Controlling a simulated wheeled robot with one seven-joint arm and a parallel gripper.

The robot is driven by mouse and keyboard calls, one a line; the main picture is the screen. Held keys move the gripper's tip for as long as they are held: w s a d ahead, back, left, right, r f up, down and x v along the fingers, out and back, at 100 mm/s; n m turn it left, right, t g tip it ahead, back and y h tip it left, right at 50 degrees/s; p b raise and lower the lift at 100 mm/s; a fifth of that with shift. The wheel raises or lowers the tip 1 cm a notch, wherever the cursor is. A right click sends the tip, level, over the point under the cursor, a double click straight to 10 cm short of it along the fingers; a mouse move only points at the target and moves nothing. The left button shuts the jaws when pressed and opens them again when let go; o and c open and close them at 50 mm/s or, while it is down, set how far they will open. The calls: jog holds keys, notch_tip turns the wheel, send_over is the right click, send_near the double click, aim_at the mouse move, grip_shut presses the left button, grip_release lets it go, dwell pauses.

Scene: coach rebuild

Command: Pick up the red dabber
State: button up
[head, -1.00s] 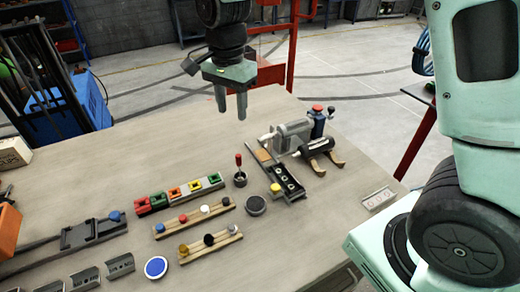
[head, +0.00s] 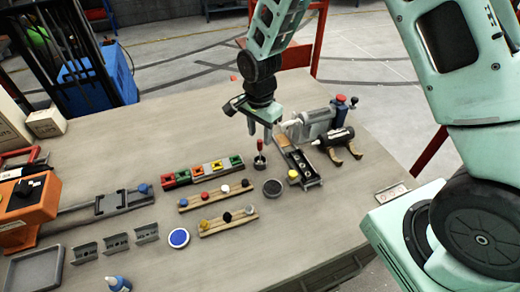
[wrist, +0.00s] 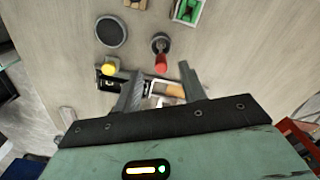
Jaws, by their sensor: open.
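The red dabber (head: 260,146) stands upright in a small dark round holder (head: 260,162) on the table. In the wrist view its red handle (wrist: 161,64) shows just beyond the fingertips, roughly centred between them, with the holder (wrist: 160,42) behind it. My gripper (head: 260,132) is open and empty above the dabber, fingers pointing down. In the wrist view its two fingers (wrist: 161,80) stand apart on either side of the handle's line. I cannot tell the exact height gap between fingertips and handle.
A black round pad (head: 272,187) lies in front of the dabber. A coloured block row (head: 203,172) is to the left. A dark tray with a yellow knob (head: 293,174) and a grey machine (head: 308,124) are to the right. Bare table lies at back left.

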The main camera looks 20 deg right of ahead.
aim_at(260, 141)
jog(key=shift+w+f+p, duration=0.1)
jog(key=shift+f+p, duration=1.05)
jog(key=shift+f, duration=1.1)
grip_shut()
